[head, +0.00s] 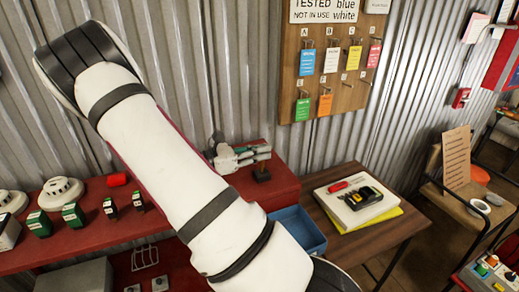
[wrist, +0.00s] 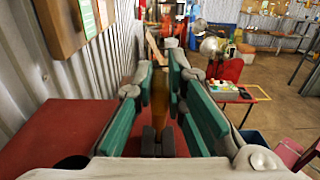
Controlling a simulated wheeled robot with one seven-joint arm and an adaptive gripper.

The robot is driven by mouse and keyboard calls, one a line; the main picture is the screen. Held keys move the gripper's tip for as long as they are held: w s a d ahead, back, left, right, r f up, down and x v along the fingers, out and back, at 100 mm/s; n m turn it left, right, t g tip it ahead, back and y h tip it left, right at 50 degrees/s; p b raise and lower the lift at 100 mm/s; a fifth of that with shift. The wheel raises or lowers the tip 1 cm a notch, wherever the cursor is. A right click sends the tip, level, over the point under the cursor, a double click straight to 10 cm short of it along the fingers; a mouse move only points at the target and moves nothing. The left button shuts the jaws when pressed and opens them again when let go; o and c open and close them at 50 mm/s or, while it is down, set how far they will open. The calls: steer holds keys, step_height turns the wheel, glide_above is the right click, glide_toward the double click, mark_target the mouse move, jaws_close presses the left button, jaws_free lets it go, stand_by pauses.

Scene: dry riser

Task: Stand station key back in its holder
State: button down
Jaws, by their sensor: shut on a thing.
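My gripper (head: 262,153) is over the right end of the red bench top, beside the corrugated wall. In the wrist view its green-padded fingers (wrist: 160,92) are closed on a narrow brown-amber piece, which I take to be the station key (wrist: 160,100). Most of the key is hidden by the fingers in the head view. A small dark block, seemingly the holder (head: 262,175), stands on the bench directly below the fingertips. Dark upright parts of it (wrist: 150,141) also show low between the fingers in the wrist view. I cannot tell whether the key touches it.
White detectors (head: 61,192), green-and-black boxes (head: 73,214) and a red cylinder (head: 117,180) lie on the bench's left. A tag board (head: 345,92) hangs behind. A blue bin (head: 300,228) and a brown table (head: 390,232) with a black-and-yellow device (head: 363,197) stand right.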

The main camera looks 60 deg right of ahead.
steer(key=shift+f, duration=1.1)
steer(key=c, duration=1.5)
jaws_free()
steer(key=shift+c, duration=0.2)
step_height(320, 180, up, 10)
steer(key=shift+r, duration=0.1)
steer(key=s+a+r+m+t+y, duration=0.1)
steer(key=s+a+m+t+y, duration=0.2)
steer(key=a, duration=0.8)
steer(key=s+a+r+m+t+y, duration=0.2)
steer(key=a+m+t+y, duration=0.3)
steer(key=a, duration=0.6)
steer(key=s+a+r+m+t+y, duration=0.1)
steer(key=s+a+m+t+y, duration=0.2)
steer(key=a+t+y, duration=0.3)
steer(key=s+a+y, duration=0.1)
steer(key=a, duration=0.4)
steer(key=shift+a+r+m, duration=0.15)
steer(key=shift+r+m, duration=0.2)
steer(key=shift+m, duration=0.05)
